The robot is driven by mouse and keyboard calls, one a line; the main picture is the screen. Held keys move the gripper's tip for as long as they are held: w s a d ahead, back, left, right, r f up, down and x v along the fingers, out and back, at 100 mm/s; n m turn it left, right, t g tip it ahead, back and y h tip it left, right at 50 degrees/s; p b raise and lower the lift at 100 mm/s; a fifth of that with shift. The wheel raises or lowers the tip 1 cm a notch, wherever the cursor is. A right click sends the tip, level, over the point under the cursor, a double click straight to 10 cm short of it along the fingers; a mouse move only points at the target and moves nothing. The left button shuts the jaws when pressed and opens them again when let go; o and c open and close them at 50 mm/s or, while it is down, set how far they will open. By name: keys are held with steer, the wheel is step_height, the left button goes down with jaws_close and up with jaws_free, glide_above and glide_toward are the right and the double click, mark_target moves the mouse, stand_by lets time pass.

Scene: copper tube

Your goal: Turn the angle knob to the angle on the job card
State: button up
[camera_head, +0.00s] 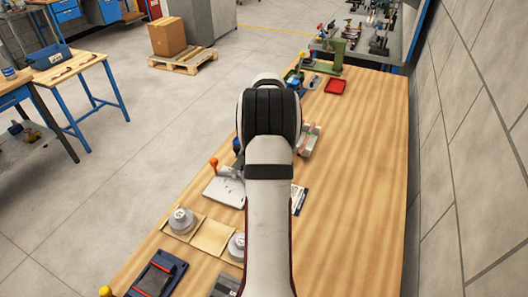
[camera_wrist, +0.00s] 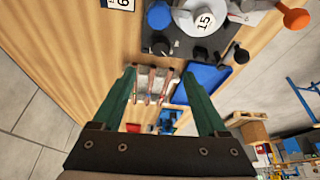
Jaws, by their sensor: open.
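In the wrist view, my gripper (camera_wrist: 160,73) is open, with its two green fingers apart and nothing held between them. Beyond the fingertips, at the top, a dark plate (camera_wrist: 180,45) carries a pale round dial (camera_wrist: 204,20) marked 15. A black knob (camera_wrist: 200,53) and a blue-grey cylinder (camera_wrist: 159,15) are beside the dial. I cannot tell for certain which part is the angle knob. A white card (camera_wrist: 118,4) with large partly cut-off digits shows at the top edge. It may be the card (camera_head: 299,197) partly behind my arm in the head view, where my gripper is hidden.
A rack with copper tubes (camera_wrist: 153,86) shows between the fingers, beside a blue tray (camera_wrist: 203,82). An orange ball-ended lever (camera_wrist: 297,18) sticks out at upper right. In the head view, a red tray (camera_head: 335,87) stands farther back; the bench's right side is clear.

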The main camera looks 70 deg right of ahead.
steer(key=x, duration=1.2)
steer(key=shift+f, duration=0.25)
jaws_close()
